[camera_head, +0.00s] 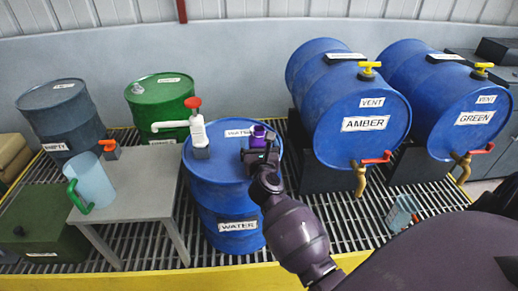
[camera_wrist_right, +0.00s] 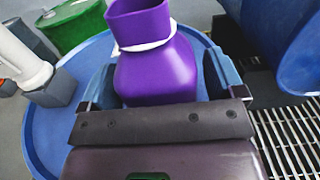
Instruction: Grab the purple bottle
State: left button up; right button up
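The purple bottle (camera_wrist_right: 155,70) stands upright on top of the blue WATER drum, with a white band around its neck. In the head view only its upper part (camera_head: 258,133) shows beyond my right gripper (camera_head: 260,155). In the right wrist view the bottle is between the two fingers of my right gripper (camera_wrist_right: 162,88). The fingers are spread on either side of the bottle, with a narrow gap at the right finger; the left finger looks very close to it. The bottle's lower part is hidden behind the gripper body. My left gripper is not in view.
The blue WATER drum (camera_head: 235,205) carries a white pump (camera_head: 199,132) left of the bottle. A grey table (camera_head: 140,190) with a blue pitcher (camera_head: 92,182) stands left. AMBER (camera_head: 345,110) and GREEN (camera_head: 450,105) drums lie at right. Grating (camera_head: 340,215) covers the platform.

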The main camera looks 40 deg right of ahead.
jog(key=c, duration=1)
jog(key=shift+r, duration=0.1)
